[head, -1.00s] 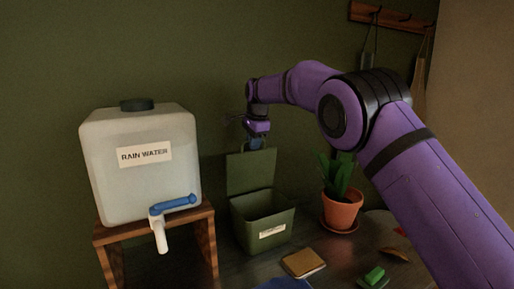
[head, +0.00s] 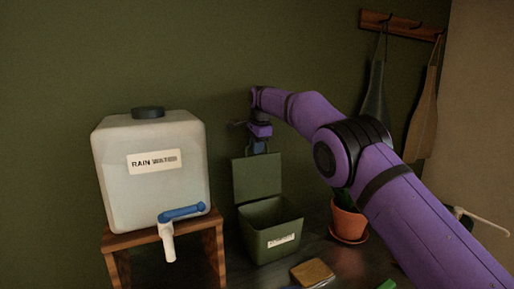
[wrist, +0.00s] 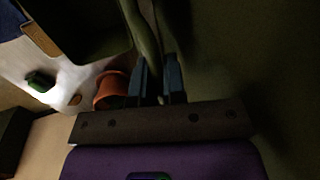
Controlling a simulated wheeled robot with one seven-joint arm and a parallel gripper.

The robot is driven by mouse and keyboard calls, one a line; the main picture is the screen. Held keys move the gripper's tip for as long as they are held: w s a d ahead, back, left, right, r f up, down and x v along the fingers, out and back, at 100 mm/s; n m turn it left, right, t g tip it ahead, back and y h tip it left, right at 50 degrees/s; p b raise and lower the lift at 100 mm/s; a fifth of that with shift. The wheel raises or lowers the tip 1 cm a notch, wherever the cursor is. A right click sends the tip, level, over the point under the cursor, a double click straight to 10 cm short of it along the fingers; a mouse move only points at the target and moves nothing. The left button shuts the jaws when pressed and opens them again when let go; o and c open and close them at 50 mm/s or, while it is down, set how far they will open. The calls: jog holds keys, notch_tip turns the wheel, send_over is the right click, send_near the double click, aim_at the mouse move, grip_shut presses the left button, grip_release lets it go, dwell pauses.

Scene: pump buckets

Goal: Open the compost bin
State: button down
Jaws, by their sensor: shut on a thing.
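The compost bin (head: 272,244) is a dark green box with a pale label, on the dark tabletop in the head view. Its lid (head: 257,182) stands upright at the back, and the bin's mouth is open. My gripper (head: 260,148) is at the lid's top edge, coming from above. In the wrist view my two blue-grey fingers (wrist: 156,80) are shut on the lid's edge (wrist: 146,38), which runs between them. The exact contact is dark and hard to make out.
A rain water tank (head: 153,175) with a blue-handled tap stands on a wooden stand (head: 213,250) left of the bin. A terracotta pot (head: 347,223) is to the right, partly behind my arm. Aprons (head: 420,110) hang at right.

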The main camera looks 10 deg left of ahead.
jog(key=shift+d, duration=0.1)
jog(key=c, duration=1.2)
grip_release()
jog(key=shift+r, duration=0.1)
jog(key=v, duration=1)
jog(key=shift+r, duration=0.3)
